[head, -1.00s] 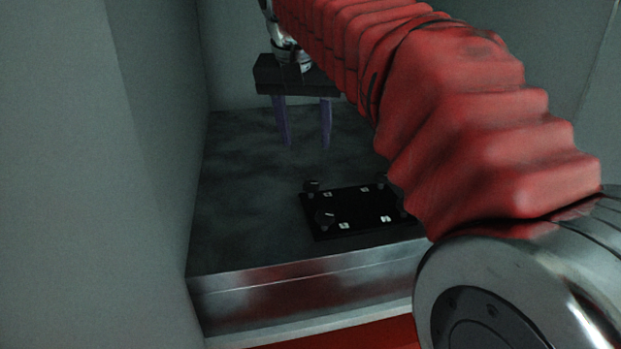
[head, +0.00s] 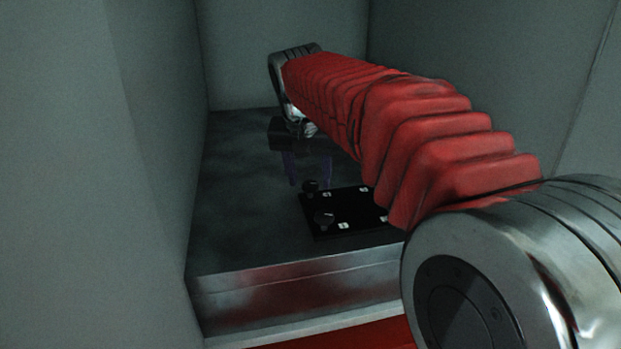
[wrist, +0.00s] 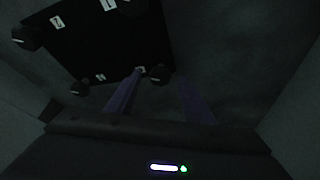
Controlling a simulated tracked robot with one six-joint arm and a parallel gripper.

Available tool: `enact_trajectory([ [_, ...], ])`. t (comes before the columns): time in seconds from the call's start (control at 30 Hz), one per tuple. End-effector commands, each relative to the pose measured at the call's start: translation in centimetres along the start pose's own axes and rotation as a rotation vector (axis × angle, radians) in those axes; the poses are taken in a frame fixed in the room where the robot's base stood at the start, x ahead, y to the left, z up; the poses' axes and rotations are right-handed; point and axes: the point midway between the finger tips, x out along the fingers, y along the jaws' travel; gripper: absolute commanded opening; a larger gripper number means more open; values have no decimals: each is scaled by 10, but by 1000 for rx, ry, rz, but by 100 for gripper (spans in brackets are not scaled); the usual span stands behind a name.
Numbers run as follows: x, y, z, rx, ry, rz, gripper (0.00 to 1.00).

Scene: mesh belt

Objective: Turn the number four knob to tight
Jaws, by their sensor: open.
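A black plate (head: 352,226) with dark knobs and small white labels lies on the grey bench top. The back-left knob (head: 311,186) and front-left knob (head: 325,219) show in the head view; my arm hides the right side. In the wrist view, one knob (wrist: 160,75) appears between the two fingertips, with no clear contact. Another knob (wrist: 78,89) is left of them.
Grey walls (head: 285,60) close in the bench at the back and both sides. The bench's metal front edge (head: 300,292) is nearer me. The bench top (head: 235,210) left of the plate is clear.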

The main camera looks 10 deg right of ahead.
Motion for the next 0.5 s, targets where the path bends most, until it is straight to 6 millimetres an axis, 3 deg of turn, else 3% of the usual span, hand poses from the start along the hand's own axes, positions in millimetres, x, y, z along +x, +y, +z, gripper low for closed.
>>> enact_trajectory([
  [0.4, 8, 0, 0, -1, 0, 0, 48],
  [0.5, 8, 0, 0, -1, 0, 0, 41],
])
